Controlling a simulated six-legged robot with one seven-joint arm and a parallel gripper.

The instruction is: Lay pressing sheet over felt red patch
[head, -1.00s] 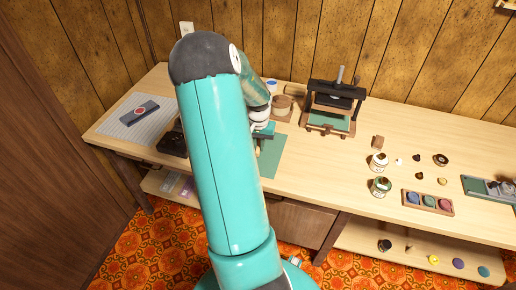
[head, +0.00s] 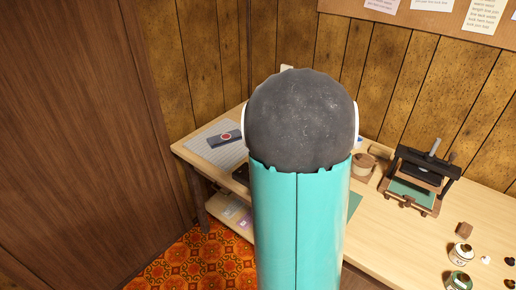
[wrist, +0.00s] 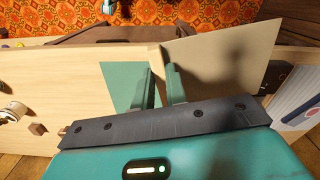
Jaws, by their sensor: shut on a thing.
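In the wrist view my gripper (wrist: 160,74) is shut on a pale tab (wrist: 155,57) at the edge of a flat tan sheet (wrist: 225,55), which looks to be the pressing sheet. The sheet extends to the right of the fingers, above the bench. A part of the strip shows at the right edge of the wrist view (wrist: 303,112). In the head view my arm hides the gripper and sheet.
A green mat (wrist: 118,82) lies on the bench beside the fingers. A black press (head: 422,172) stands at the right, with a wooden block (head: 464,230) and jars (head: 460,253) in front. A dark object (wrist: 277,76) is partly covered beside the sheet.

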